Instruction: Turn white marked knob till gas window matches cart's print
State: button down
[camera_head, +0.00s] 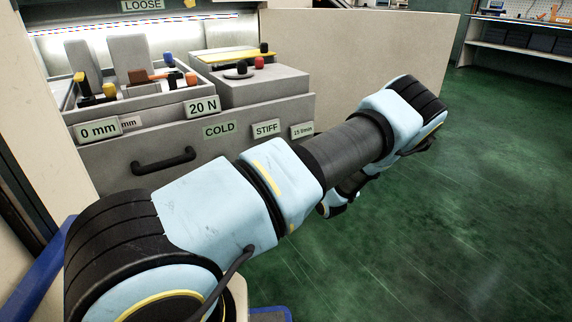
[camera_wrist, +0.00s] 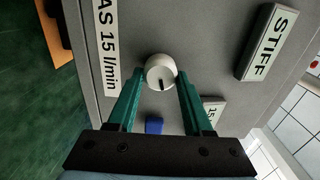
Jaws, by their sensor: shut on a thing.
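The white knob (camera_wrist: 160,71) with a short dark mark sits on a grey panel in the wrist view. My gripper (camera_wrist: 158,76) has its two teal fingers on either side of the knob and is shut on it. The gas window (camera_wrist: 213,111) shows partly beside the right finger, with "15" legible. In the head view a small window (camera_head: 302,131) reads "15 l/min". A white printed strip (camera_wrist: 108,45) in the wrist view reads "AS 15 l/min", its start cut off. My gripper and the knob are hidden behind my arm in the head view.
A "STIFF" plate (camera_wrist: 262,52) is right of the knob. A blue block (camera_wrist: 154,126) shows between my fingers. In the head view, the grey machine (camera_head: 235,150) carries "COLD", "20 N" and "0 mm" plates, several coloured knobs and a black handle (camera_head: 163,161). Green floor is clear at right.

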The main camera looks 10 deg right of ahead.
dwell(0.4)
jog(key=shift+c, duration=1.5)
grip_release()
jog(key=p+v, duration=0.2)
jog(key=v, duration=0.8)
jog(key=shift+s+d, duration=0.2)
jog(key=shift+s, duration=0.15)
